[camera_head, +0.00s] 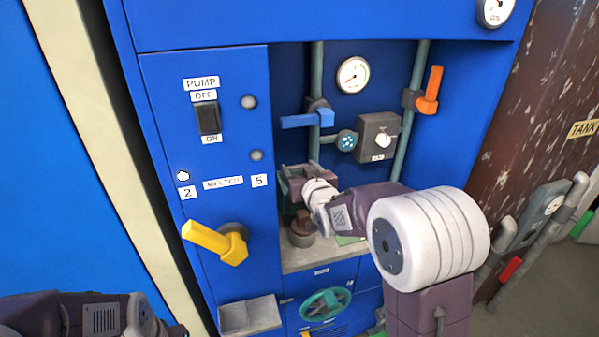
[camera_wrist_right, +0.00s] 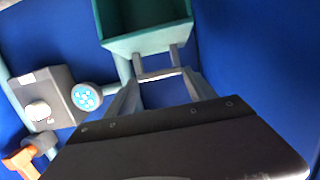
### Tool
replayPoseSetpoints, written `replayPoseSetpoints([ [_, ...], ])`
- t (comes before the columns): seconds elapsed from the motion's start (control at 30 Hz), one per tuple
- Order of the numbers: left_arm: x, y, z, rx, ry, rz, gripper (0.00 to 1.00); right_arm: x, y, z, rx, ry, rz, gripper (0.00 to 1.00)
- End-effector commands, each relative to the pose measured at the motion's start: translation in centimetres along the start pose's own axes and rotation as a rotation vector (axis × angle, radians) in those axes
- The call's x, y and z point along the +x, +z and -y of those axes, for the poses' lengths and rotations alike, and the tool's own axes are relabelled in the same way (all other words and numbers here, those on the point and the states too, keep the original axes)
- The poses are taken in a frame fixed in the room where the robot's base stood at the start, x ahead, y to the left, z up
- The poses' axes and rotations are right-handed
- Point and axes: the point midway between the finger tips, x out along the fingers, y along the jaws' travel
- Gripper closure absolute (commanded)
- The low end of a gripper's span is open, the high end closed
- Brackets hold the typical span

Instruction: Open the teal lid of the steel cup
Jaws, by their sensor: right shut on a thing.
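My right gripper (camera_head: 292,187) reaches into the recess of the blue cabinet. In the right wrist view its fingers (camera_wrist_right: 160,76) are shut on a grey handle that joins a hollow teal box-like thing (camera_wrist_right: 145,38). In the head view my gripper and wrist mostly hide that thing. Just below stands a round grey thing with a brown top (camera_head: 302,237). I cannot tell whether it is the steel cup. I cannot make out a teal lid on it. My left gripper is out of view; only my left arm shows at the lower left.
Around the gripper are a blue lever (camera_head: 305,121), a teal dotted disc (camera_head: 347,140), a grey knob box (camera_head: 378,137) and an orange handle (camera_head: 432,90). A yellow lever (camera_head: 216,243) and a small tray (camera_head: 250,317) stick out at left. A teal wheel (camera_head: 325,304) is below.

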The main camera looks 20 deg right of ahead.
Motion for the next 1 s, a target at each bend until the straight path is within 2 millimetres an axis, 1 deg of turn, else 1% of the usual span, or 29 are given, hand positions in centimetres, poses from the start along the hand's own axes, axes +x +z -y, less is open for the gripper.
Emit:
replayPoseSetpoints([
  [0.07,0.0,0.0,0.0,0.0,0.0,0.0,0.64,0.0,0.4,0.0,-0.001,0.0,0.01,1.0],
  [0.1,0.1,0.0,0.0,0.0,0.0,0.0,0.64,0.0,0.4,0.0,-0.001,0.0,0.01,0.25],
  [0.13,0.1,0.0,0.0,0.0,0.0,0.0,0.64,0.0,0.4,0.0,-0.001,0.0,0.009,0.17],
  [0.17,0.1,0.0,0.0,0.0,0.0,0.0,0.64,0.0,0.4,0.0,-0.001,0.0,0.009,0.15],
  [0.47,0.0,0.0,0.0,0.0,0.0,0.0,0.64,-0.1,0.2,0.0,-0.001,0.0,0.004,0.15],
  [0.57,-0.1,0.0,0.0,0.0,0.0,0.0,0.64,-1.4,0.1,0.0,-0.001,0.0,0.004,0.15],
  [0.7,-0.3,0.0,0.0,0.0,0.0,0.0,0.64,-4.7,0.1,0.0,0.0,0.0,0.004,0.15],
  [0.8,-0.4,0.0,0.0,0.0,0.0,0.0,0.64,-6.8,0.1,0.0,0.0,0.0,0.005,0.15],
  [0.9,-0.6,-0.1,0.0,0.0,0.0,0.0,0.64,-8.2,0.1,0.0,0.0,0.0,0.005,0.15],
  [1.0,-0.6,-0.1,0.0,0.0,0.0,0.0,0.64,-8.9,0.2,0.0,0.0,0.0,0.006,0.15],
])
